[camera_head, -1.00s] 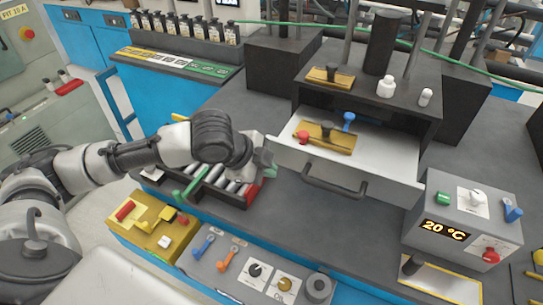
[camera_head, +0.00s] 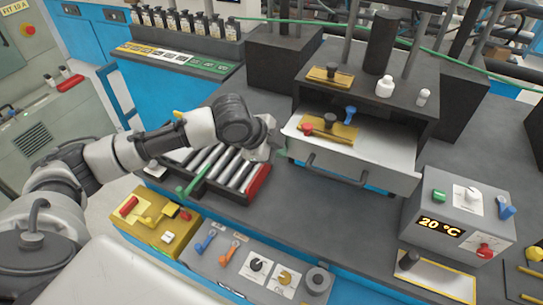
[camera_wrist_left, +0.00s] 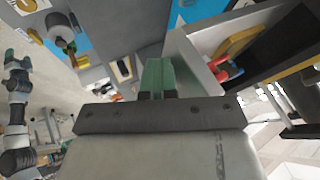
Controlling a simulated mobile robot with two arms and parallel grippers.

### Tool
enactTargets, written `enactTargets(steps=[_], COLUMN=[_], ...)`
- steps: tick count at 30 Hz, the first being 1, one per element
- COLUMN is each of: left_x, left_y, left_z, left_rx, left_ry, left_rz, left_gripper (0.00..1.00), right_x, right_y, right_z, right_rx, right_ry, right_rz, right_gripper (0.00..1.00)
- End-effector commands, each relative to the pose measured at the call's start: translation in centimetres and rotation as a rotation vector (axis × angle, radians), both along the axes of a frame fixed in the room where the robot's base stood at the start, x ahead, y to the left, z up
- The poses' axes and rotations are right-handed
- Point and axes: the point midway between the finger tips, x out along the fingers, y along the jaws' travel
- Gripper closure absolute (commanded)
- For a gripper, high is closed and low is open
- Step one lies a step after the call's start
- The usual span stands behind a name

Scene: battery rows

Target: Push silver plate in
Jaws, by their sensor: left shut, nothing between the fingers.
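The silver plate (camera_head: 390,148) is a pale metal drawer-like tray with a dark bar handle (camera_head: 335,170) on its front. It sticks out from the dark housing and carries a brass piece with a red knob and a blue knob. My left gripper (camera_head: 279,147) has green fingers and is shut and empty at the plate's front left corner. In the left wrist view its fingers (camera_wrist_left: 158,76) lie together beside the plate's edge (camera_wrist_left: 190,68); whether they touch is unclear. What appears to be my right gripper (camera_wrist_left: 14,60) shows small at the left there; its jaw state is unclear.
A rack of silver cylinders (camera_head: 215,168) stands below my left forearm. A grey 20 °C box (camera_head: 455,215) stands at right. The grey bench (camera_head: 320,220) is clear in front of the plate.

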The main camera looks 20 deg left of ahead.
Motion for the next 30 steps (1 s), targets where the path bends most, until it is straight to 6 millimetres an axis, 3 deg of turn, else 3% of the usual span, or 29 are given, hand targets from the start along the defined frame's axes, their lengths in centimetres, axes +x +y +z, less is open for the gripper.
enactTargets(steps=[6, 15, 21, 30], left_x=[5.3, 11.5, 14.0, 15.1], left_y=[-0.1, -0.1, -0.1, 0.0], left_z=[0.3, 0.0, 0.0, 0.1], left_rx=[-0.005, -0.002, -0.002, 0.0], left_ry=[-0.002, 0.0, -0.001, -0.001], left_rz=[0.003, 0.002, 0.0, 0.0], left_gripper=[1.0, 1.0, 1.0, 1.0], right_x=[-0.1, -0.1, -0.1, 0.0], right_y=[0.0, 0.0, 0.1, 0.2], right_z=[1.2, 0.6, 0.1, -0.1], right_rx=[0.0, 0.001, 0.001, 0.002], right_ry=[0.001, 0.001, 0.001, 0.0], right_rz=[0.0, 0.0, 0.0, 0.0], right_gripper=[0.29, 0.29, 0.29, 0.29])
